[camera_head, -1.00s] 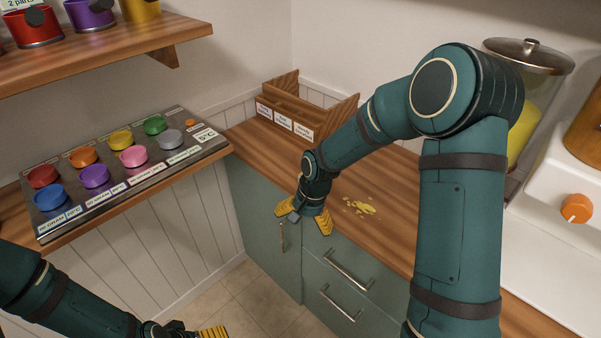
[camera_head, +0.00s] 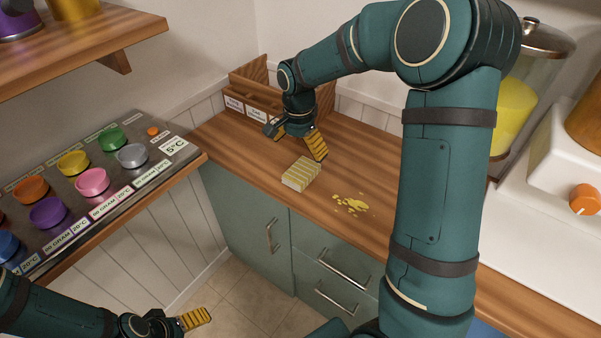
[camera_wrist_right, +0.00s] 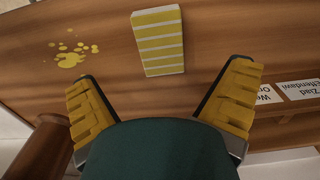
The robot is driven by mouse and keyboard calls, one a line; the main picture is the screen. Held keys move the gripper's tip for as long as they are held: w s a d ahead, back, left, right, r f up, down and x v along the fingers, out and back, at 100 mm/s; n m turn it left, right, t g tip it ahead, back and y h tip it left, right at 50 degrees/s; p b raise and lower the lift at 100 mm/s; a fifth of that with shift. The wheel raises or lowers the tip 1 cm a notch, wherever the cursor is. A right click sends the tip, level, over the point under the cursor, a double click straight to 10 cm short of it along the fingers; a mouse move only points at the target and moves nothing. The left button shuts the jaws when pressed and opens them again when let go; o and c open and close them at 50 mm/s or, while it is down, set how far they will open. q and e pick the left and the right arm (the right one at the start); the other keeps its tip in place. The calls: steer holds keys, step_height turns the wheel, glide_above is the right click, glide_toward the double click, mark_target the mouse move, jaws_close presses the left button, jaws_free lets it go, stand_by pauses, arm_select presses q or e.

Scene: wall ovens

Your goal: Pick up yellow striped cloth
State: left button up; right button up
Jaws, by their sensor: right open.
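The yellow striped cloth (camera_head: 301,174) lies folded on the wooden counter, with yellow and pale stripes. My right gripper (camera_head: 298,146) is open and empty just behind the cloth, above the counter. In the right wrist view the cloth (camera_wrist_right: 158,41) lies ahead of and between the two spread fingers (camera_wrist_right: 160,98), apart from both. My left gripper (camera_head: 192,320) is low at the bottom of the head view, away from the counter; only part of it shows, so its jaw opening is unclear.
A yellow spill (camera_head: 350,204) is on the counter (camera_head: 245,150) right of the cloth. A wooden box with labels (camera_head: 250,103) stands behind my right gripper. A panel with several coloured pots (camera_head: 92,182) is at left. A glass container (camera_head: 515,105) stands at right.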

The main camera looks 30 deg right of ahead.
mark_target(300, 171)
step_height(300, 171, down, 3)
steer(key=shift+w+f, duration=0.1)
steer(key=shift+f, duration=0.1)
steer(key=shift+f+b, duration=0.3)
steer(key=shift+f, duration=0.15)
steer(key=shift+d+f+b, duration=0.15)
steer(key=shift+f+b, duration=0.25)
steer(key=shift+f, duration=0.95)
steer(key=shift+d+f+b, duration=0.1)
steer(key=shift+f+b, duration=0.3)
steer(key=shift+f, duration=0.95)
steer(key=shift+r, duration=0.1)
steer(key=c, duration=1.2)
